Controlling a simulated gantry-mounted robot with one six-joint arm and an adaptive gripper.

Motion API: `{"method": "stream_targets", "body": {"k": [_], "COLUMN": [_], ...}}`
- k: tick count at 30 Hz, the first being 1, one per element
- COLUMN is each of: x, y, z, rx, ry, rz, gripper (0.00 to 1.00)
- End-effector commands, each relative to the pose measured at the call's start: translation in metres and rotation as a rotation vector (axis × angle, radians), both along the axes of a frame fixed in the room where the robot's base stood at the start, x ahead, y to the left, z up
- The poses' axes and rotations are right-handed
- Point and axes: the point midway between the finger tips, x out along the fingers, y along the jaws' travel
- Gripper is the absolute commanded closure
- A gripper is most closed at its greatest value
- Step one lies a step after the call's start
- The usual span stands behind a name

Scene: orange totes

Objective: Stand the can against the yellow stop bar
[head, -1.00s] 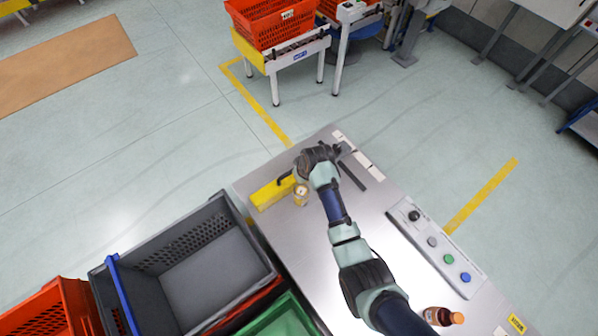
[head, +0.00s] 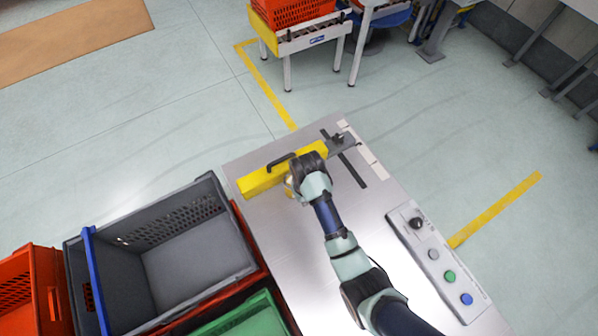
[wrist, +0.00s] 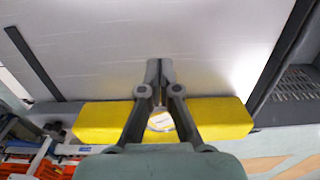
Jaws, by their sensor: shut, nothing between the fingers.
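The can (head: 289,189) is mostly hidden by my gripper (head: 294,180), at the bar's near side. In the wrist view the can's round top (wrist: 160,122) shows between the finger links, overlapping the bar. I cannot tell whether can and bar touch. My gripper (wrist: 160,65) is shut and empty, its fingertips together over the table beside the can.
A grey crate (head: 215,190) and a green crate (head: 262,305) stand left of the table. A panel (head: 433,255) with buttons is on the table's right side. The table's middle is clear apart from my arm.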

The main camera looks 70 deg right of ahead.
Motion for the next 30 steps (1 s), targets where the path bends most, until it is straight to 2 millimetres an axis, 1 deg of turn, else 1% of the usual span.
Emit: {"method": "stream_targets", "body": {"k": [1,6,9,12,18,28,30], "x": [0.000,0.000,0.001,0.016,0.028,0.029,0.033], "y": [0.001,0.000,-0.001,-0.016,-0.027,-0.028,-0.027], "z": [-0.015,-0.053,-0.072,-0.067,-0.066,-0.065,-0.066], "rx": [0.003,0.002,0.001,-0.003,-0.001,-0.001,-0.001], "ry": [0.001,0.001,-0.001,-0.004,-0.001,-0.001,-0.001], "rz": [0.000,0.001,0.001,0.002,0.002,0.002,0.009], "gripper": [1.00,1.00,1.00,1.00,1.00,1.00,1.00]}}
